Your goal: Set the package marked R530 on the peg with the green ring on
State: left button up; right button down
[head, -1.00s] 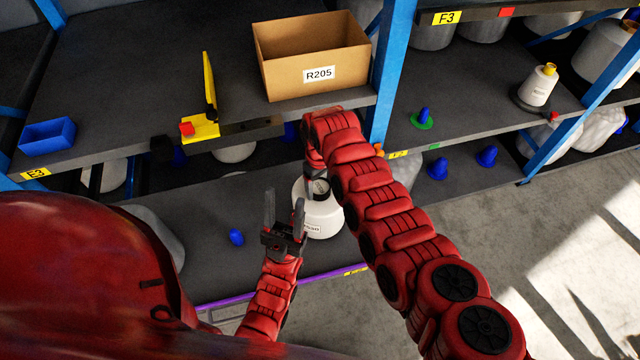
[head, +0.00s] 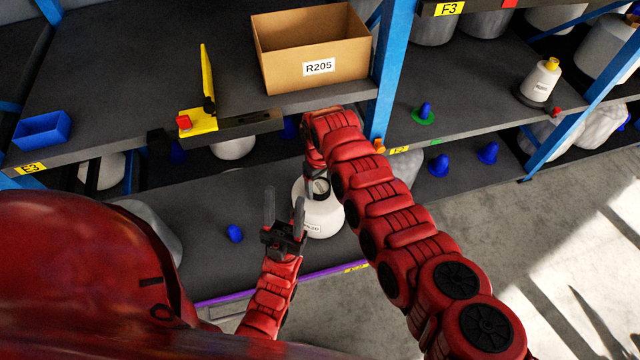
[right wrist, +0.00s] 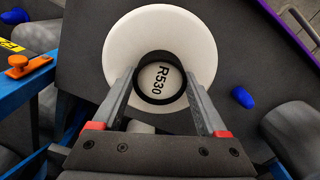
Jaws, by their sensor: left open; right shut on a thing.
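My right gripper (right wrist: 162,92) is shut on this top, one finger on each side. In the head view my arm partly hides the grip. The peg with the green ring (head: 424,109) is a bare blue cone on the right shelf, right of the blue post. My left gripper (head: 285,215) is open and empty, just left of the bobbin.
A cardboard box marked R205 (head: 312,55) stands on the upper shelf. A white bottle-like bobbin with a yellow top (head: 542,80) stands right of the green-ringed peg. A blue post (head: 391,75) divides the bays. A bare blue peg (head: 235,233) stands on the lower shelf.

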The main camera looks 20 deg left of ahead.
jog(key=shift+w+f, duration=0.1)
grip_release()
jog(key=shift+a+r, duration=0.1)
jog(key=shift+r, duration=0.35)
notch_tip(320, 180, up, 7)
jog(key=shift+r+b, duration=0.2)
jog(key=shift+b, duration=1.05)
notch_tip(320, 180, up, 9)
jog(key=shift+r, duration=0.1)
